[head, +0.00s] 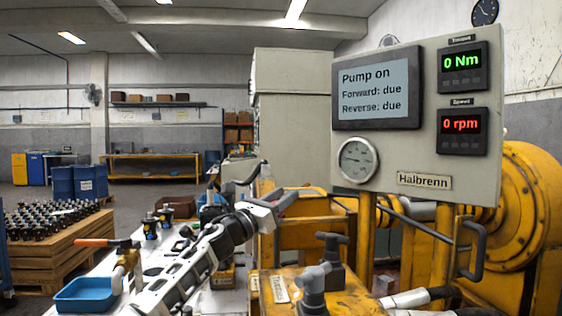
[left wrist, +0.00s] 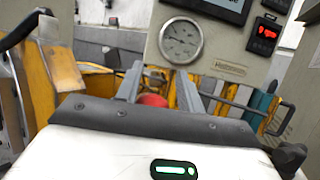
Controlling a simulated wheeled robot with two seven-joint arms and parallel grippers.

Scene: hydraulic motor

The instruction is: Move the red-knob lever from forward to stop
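The red knob (left wrist: 152,100) shows in the left wrist view, between and beyond my left gripper's two fingers (left wrist: 158,78). The fingers stand apart, and I cannot tell whether either touches the knob. The gripper's white body hides the lever below the knob. In the head view my left gripper (head: 286,202) reaches in from the left to the yellow machine frame (head: 300,237), and the knob cannot be made out there. The panel screen (head: 374,88) reads "Pump on", "Forward: due", "Reverse: due". The displays read 0 Nm (head: 461,62) and 0 rpm (head: 461,124).
A black T-handle (head: 332,243) and a grey T-handle (head: 314,277) stand on the yellow machine right of my left arm. A round gauge (head: 358,160) sits on the panel above. A blue tray (head: 84,295) lies on the bench at left.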

